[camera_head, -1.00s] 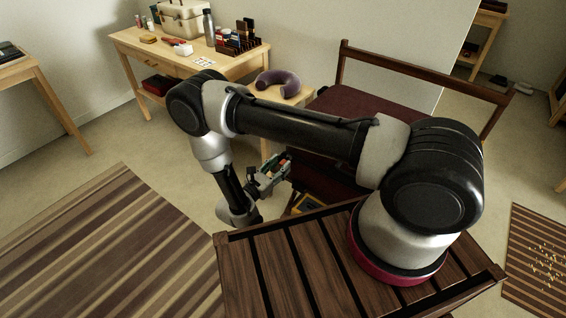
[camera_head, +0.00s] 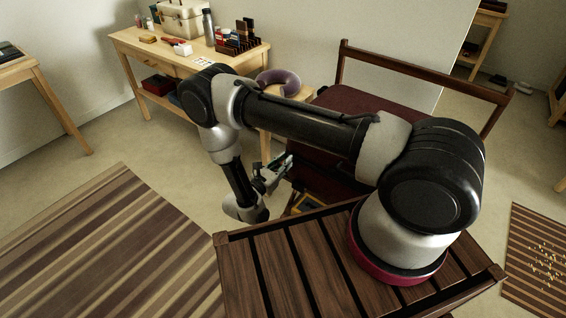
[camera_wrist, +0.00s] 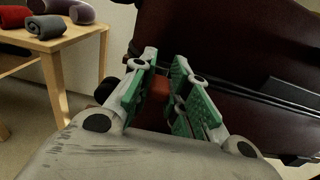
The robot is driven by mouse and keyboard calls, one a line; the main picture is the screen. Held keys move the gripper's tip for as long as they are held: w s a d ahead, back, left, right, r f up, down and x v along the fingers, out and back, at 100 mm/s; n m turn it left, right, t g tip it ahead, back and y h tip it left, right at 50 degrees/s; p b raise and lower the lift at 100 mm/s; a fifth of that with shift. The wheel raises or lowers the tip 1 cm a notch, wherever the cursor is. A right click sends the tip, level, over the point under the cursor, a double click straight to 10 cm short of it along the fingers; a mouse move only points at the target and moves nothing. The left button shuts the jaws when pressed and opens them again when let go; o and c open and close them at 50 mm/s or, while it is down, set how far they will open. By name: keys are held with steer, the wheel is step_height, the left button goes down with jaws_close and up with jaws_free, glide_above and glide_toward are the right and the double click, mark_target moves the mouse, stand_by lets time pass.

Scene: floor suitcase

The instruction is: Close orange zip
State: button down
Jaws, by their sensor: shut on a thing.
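The dark maroon suitcase (camera_head: 375,105) stands beyond my arm in the head view. Its maroon side also fills the upper right of the wrist view (camera_wrist: 240,45), with a dark seam running across it. My gripper (camera_head: 276,172) is low at the suitcase's left side. In the wrist view my gripper (camera_wrist: 172,82) has its green-padded fingers shut on a small orange-red piece, the orange zip (camera_wrist: 184,84), against the suitcase. The fingers hide most of the zip, and I cannot tell how far along the seam it sits.
A wooden table (camera_head: 125,45) at the back left bears a beige case (camera_head: 183,20), a bottle (camera_head: 208,27) and small items. A purple neck pillow (camera_head: 279,82) lies on a lower stand. A striped rug (camera_head: 100,245) covers the left floor. A brown wooden frame (camera_head: 425,68) rises behind the suitcase.

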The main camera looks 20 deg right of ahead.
steer(key=s+d, duration=0.2)
steer(key=s, duration=0.1)
steer(key=s+d, duration=0.3)
steer(key=s, duration=0.1)
steer(key=s+d, duration=0.3)
steer(key=s, duration=0.1)
steer(key=shift+s+d, duration=0.15)
steer(key=shift+s, duration=0.1)
steer(key=c, duration=1.4)
jaws_free()
steer(key=shift+o, duration=0.2)
step_height(320, 180, up, 10)
